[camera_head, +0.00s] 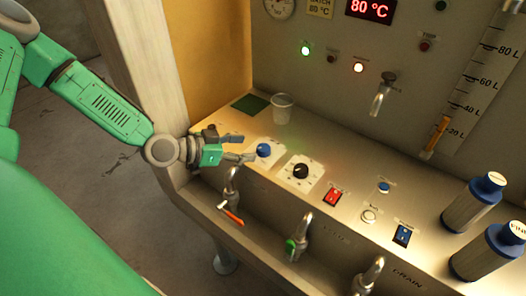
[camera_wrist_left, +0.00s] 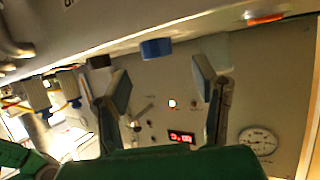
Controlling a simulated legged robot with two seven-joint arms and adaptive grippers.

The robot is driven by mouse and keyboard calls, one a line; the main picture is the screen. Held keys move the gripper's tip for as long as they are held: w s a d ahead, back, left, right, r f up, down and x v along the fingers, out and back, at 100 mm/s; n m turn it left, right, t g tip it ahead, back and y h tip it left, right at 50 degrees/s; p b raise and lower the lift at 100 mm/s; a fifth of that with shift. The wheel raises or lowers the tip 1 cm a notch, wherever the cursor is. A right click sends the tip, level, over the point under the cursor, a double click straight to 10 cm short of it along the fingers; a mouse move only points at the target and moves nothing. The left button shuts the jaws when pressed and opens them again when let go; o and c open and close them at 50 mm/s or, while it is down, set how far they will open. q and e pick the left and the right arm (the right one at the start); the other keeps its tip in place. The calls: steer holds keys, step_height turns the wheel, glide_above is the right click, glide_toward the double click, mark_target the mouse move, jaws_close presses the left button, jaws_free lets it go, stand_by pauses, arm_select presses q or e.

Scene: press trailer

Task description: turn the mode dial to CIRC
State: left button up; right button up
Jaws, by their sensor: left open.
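A blue knob (camera_head: 263,150) sits on a pale plate on the counter, with a black dial (camera_head: 300,171) on a white plate to its right. I cannot read the labels to tell which is the mode dial. My left gripper (camera_head: 242,148) is open and empty, just left of the blue knob, its fingers pointing at it. In the left wrist view the blue knob (camera_wrist_left: 156,48) shows beyond and between the two spread fingers (camera_wrist_left: 162,82), apart from both. The knob's pointer is not clear. My right gripper is out of view.
A red switch (camera_head: 332,197), a blue switch (camera_head: 402,235) and round buttons lie further right. A clear cup (camera_head: 282,107) stands behind the knob. Taps (camera_head: 232,190) line the front edge. Blue-capped bottles (camera_head: 474,203) stand at the right.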

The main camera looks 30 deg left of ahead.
mark_target(261, 147)
arm_select(q)
steer(key=x, duration=0.6)
steer(key=shift+w+d, duration=0.1)
steer(key=shift+d, duration=0.05)
steer(key=shift+c, duration=0.4)
steer(key=c, duration=1.1)
